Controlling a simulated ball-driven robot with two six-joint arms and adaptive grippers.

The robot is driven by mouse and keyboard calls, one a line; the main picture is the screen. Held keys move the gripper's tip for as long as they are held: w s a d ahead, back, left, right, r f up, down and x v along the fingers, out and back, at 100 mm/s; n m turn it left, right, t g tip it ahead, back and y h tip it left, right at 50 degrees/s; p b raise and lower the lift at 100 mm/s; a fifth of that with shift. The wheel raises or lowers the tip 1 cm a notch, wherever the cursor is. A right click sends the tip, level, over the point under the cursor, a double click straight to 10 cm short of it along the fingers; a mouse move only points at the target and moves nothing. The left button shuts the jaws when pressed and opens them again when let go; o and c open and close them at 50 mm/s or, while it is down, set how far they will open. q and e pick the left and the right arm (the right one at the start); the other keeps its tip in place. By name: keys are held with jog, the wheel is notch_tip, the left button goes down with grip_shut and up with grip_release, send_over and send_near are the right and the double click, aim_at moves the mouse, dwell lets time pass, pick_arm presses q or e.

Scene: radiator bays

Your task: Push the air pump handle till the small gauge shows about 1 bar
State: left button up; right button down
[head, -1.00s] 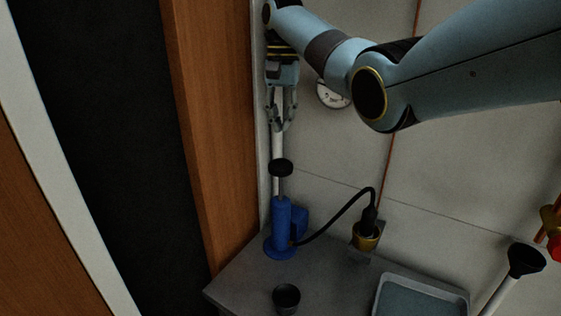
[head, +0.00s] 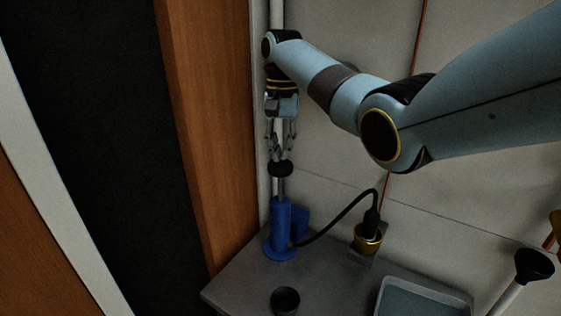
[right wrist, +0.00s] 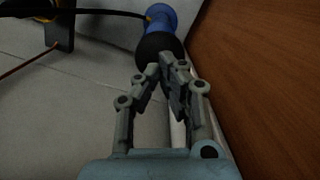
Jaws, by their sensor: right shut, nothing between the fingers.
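The blue air pump (head: 282,228) stands upright on a grey shelf, with its black round handle (head: 281,168) raised on a thin rod. My right gripper (head: 281,156) is shut and empty, pointing down with its fingertips just above the handle. I cannot tell whether they touch it. In the right wrist view the fingertips (right wrist: 160,68) overlap the black handle (right wrist: 158,45), with the blue pump (right wrist: 172,15) beyond it. No gauge face is readable now; my right arm covers where a round dial showed earlier. My left gripper is out of view.
A black hose (head: 338,217) runs from the pump to a brass fitting (head: 367,240). A dark cup (head: 285,300) and a grey tray (head: 425,298) sit on the shelf (head: 240,285). A wooden post (head: 215,130) stands close on the left, and a black funnel (head: 533,265) at right.

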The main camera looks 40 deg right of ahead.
aim_at(283, 161)
notch_tip(283, 161, down, 7)
jog(key=shift+r+b, duration=0.2)
jog(key=shift+b, duration=1.05)
jog(key=w+d+b, duration=0.1)
jog(key=w+d+r+b, duration=0.1)
jog(key=shift+b, duration=0.3)
jog(key=shift+r, duration=0.15)
notch_tip(283, 161, up, 12)
jog(key=w, duration=0.1)
jog(key=shift+d, duration=0.45)
dwell(0.7)
